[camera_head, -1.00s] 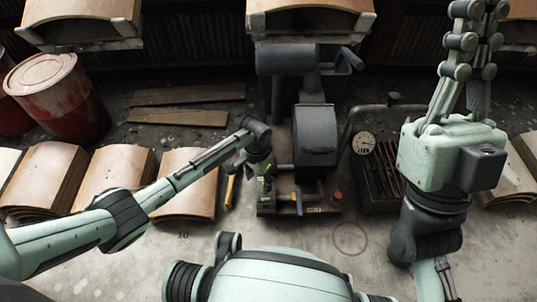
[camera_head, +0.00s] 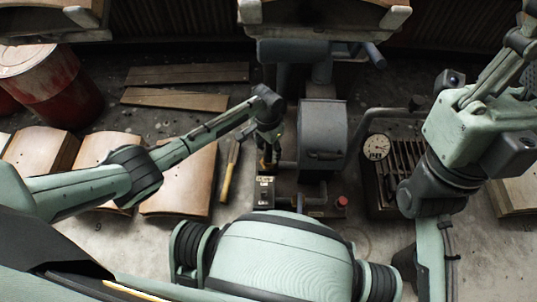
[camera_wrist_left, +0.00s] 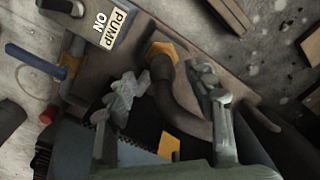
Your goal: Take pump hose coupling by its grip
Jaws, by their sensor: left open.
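The pump hose coupling (camera_wrist_left: 163,52) shows in the left wrist view as an orange hex fitting with a dark bent pipe running from it. My left gripper (camera_wrist_left: 168,90) is open, with one finger on each side of the bent pipe. I cannot tell whether either finger touches it. In the head view my left gripper (camera_head: 266,155) points down at the left side of the grey pump (camera_head: 322,130), and it mostly hides the coupling. My right gripper (camera_head: 520,50) is raised at the upper right, away from the pump; its fingertips are not clearly seen.
A "PUMP ON" label (camera_wrist_left: 110,28), a blue lever (camera_wrist_left: 35,60) and a red knob (camera_wrist_left: 48,115) sit close by on the pump base. A yellow-handled tool (camera_head: 226,180) lies left of the pump. A gauge (camera_head: 377,147) and slatted tray (camera_head: 400,170) stand to its right.

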